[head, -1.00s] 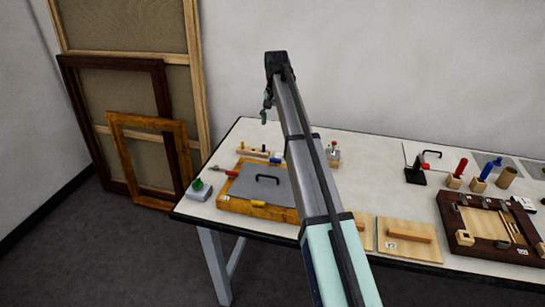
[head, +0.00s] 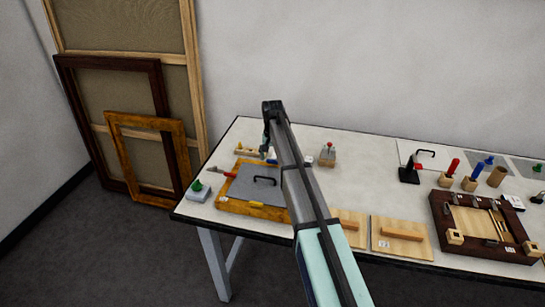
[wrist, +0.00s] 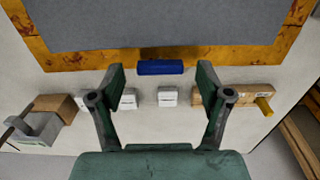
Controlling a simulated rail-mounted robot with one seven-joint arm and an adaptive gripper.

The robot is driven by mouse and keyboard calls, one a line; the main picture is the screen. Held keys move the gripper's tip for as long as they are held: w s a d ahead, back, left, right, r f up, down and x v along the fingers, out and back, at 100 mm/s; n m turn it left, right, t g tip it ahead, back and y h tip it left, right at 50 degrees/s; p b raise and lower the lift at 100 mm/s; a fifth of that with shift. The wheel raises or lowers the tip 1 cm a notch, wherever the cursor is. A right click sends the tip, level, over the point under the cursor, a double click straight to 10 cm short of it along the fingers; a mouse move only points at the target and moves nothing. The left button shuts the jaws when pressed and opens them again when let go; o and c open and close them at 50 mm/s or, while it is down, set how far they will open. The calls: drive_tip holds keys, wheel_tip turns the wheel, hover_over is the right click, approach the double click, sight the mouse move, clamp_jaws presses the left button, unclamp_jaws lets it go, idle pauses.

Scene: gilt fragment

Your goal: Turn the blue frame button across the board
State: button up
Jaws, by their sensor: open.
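The blue frame button (wrist: 161,67) lies lengthwise along a rail of the gilt frame (wrist: 85,60), near the rail's outer edge. It is clear of the grey board (wrist: 160,22). In the wrist view my gripper (wrist: 161,73) is open, with one fingertip on each side of the button and a gap at both ends. I cannot tell how high the fingertips are above the rail. In the head view my gripper (head: 267,150) hangs over the far side of the frame (head: 228,206) and partly hides the blue button.
A red button (head: 229,174) is on the frame's left rail. The board has a black handle (head: 265,180). Behind the frame are small white blocks (wrist: 167,96) and a wooden block with a yellow peg (wrist: 240,98). A green-knobbed block (head: 197,190) stands left, a red-topped one (head: 328,154) right.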

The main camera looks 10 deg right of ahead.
drive_tip(key=shift+f, duration=0.25)
drive_tip(key=c, duration=1.2)
drive_tip(key=shift+o, duration=0.2)
